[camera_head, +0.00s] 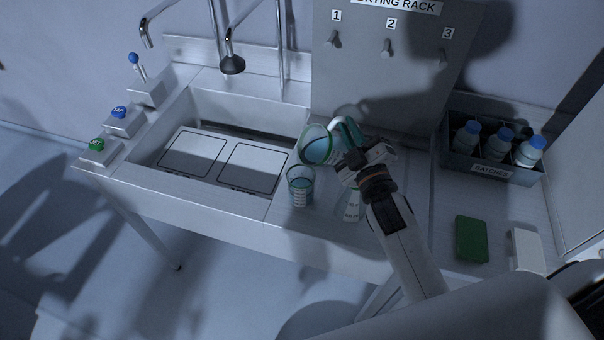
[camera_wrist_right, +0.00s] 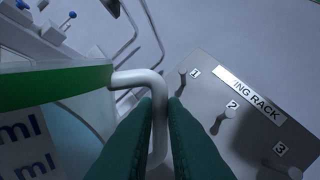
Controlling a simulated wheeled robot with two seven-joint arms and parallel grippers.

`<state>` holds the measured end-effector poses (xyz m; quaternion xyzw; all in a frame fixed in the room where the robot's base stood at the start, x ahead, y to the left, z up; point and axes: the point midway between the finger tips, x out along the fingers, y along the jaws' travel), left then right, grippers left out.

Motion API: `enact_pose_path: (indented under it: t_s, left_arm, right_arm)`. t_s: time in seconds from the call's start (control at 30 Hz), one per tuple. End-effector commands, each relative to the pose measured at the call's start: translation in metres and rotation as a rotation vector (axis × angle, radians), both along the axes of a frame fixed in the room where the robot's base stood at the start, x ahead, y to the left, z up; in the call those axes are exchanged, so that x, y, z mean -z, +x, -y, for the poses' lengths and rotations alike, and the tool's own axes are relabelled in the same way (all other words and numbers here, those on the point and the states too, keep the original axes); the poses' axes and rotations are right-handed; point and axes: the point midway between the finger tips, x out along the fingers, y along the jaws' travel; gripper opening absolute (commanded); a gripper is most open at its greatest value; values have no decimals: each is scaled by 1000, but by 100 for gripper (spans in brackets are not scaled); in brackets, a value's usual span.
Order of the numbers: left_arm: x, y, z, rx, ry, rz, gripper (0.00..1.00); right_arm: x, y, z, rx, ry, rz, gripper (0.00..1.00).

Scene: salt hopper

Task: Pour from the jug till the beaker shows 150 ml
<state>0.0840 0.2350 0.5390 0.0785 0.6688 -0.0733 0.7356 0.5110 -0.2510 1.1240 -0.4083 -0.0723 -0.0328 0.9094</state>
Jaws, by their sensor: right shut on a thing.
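The jug (camera_head: 317,147) is a clear vessel with a green rim and blue liquid in it. It is tilted to the left, above the beaker (camera_head: 300,188). The beaker stands upright on the counter right of the sink and has white markings and bluish liquid; its level is too small to read. My right gripper (camera_head: 352,150) is shut on the jug's handle; in the right wrist view the dark green fingers (camera_wrist_right: 160,110) close on the pale handle (camera_wrist_right: 152,85). The jug's green rim (camera_wrist_right: 55,85) shows at left there. I cannot tell whether liquid is falling. My left gripper is not in view.
A flask (camera_head: 352,206) stands just right of the beaker, partly behind my arm. A crate (camera_head: 489,171) with several blue-capped bottles, a green sponge (camera_head: 471,239) and a white block (camera_head: 527,250) are at the right. The sink (camera_head: 245,115) is left; the drying rack (camera_head: 385,60) stands behind.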

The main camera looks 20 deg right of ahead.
Motion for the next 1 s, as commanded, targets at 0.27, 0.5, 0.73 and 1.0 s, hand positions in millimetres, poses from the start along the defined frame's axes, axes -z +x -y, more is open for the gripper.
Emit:
enact_pose_path:
  t_s: [0.27, 0.5, 0.73, 1.0]
  left_arm:
    - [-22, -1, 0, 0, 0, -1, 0]
    - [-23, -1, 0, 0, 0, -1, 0]
    - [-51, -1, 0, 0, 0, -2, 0]
    - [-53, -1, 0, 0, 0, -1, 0]
  right_arm:
    - [13, 5, 32, -2, 345, -43, 0]
    - [20, 6, 39, -3, 400, -51, 0]
    - [11, 8, 61, -3, 581, -74, 0]
    - [37, 11, 80, -4, 817, -105, 0]
